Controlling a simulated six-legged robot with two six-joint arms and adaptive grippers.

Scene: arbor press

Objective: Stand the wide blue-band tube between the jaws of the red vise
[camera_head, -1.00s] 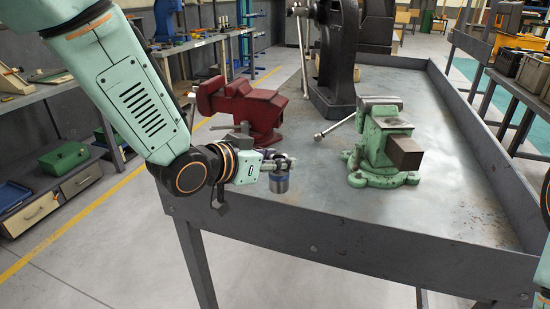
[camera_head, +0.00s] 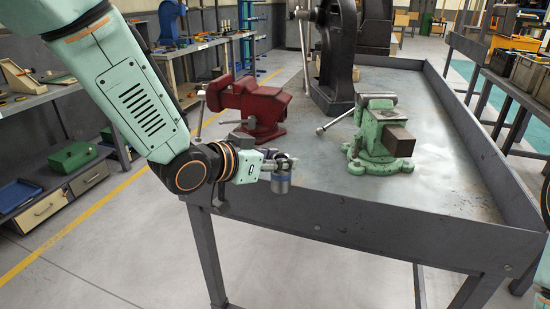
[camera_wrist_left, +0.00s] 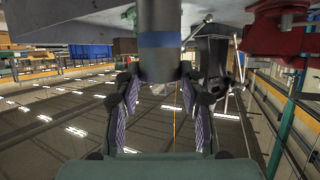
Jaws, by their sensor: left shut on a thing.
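The wide grey tube with a blue band (camera_head: 281,181) hangs upright in my left gripper (camera_head: 277,165). In the left wrist view the fingers close on either side of the tube (camera_wrist_left: 160,58), and its blue band shows plainly. In the head view the tube appears in front of the table's near rim. The red vise (camera_head: 252,104) stands on the table's left side, beyond the tube and apart from it. Part of the vise also shows at the upper right of the left wrist view (camera_wrist_left: 275,38). The gap between its jaws is hard to make out. My right gripper is out of view.
A green vise (camera_head: 383,136) stands to the right on the table, its handle pointing left. A dark arbor press (camera_head: 336,60) stands behind both vises. The table (camera_head: 440,170) has a raised grey rim, and its front right surface is clear. Shelves line the left.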

